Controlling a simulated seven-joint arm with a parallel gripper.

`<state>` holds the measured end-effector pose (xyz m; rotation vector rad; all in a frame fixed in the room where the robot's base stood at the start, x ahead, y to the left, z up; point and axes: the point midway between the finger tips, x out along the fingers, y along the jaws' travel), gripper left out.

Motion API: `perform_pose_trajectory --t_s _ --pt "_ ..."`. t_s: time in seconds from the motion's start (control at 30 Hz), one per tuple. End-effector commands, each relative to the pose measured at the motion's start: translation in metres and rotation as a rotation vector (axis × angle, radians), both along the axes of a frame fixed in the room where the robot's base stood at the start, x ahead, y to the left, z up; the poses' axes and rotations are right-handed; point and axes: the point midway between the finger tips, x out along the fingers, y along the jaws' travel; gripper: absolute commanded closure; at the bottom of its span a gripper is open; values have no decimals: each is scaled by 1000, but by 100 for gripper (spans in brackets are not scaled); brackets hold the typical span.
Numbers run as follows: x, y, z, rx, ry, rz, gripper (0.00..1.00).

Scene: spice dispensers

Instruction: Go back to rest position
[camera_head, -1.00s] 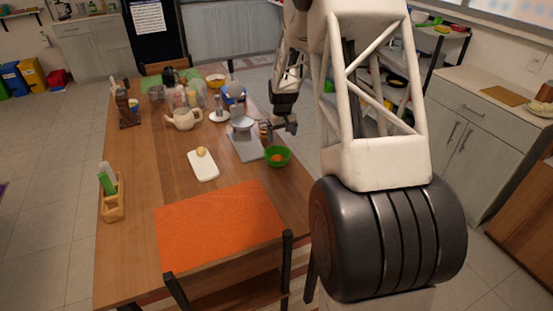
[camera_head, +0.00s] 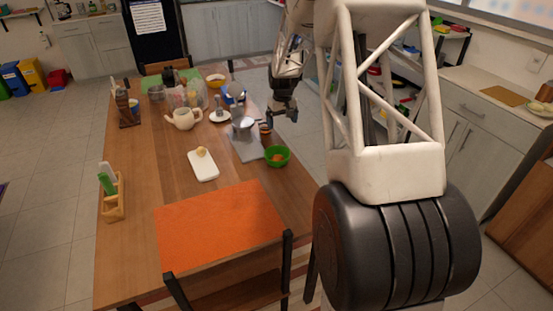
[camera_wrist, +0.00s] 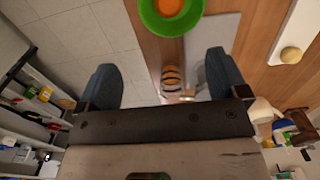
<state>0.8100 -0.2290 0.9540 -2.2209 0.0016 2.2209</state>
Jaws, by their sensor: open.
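My gripper (camera_head: 282,115) hangs over the right edge of the wooden table in the head view, raised above the tabletop. In the wrist view its two blue-grey fingers stand wide apart with nothing held between them (camera_wrist: 162,62). An orange-and-black striped jar (camera_wrist: 171,77) shows beyond the gap, lower down and apart from the fingers. It appears small beside the grey board in the head view (camera_head: 265,129). A green bowl (camera_head: 277,155) with orange contents stands near the table's right edge; the bowl also shows in the wrist view (camera_wrist: 148,18).
An orange mat (camera_head: 220,225) lies in front. Shelves (camera_wrist: 30,115) stand beside the table.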

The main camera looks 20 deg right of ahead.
Motion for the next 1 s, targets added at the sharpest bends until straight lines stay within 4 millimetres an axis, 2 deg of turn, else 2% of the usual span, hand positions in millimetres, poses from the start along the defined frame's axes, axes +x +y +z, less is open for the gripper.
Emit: perform_pose_trajectory --t_s 0.4,0.57,0.77,1.0 --pt "0 0 0 0 0 0 8" --pt "-4 4 7 -1 -4 0 8" --pt "-21 19 29 -4 -15 1 8" --pt "-59 50 71 -10 -36 -1 8"
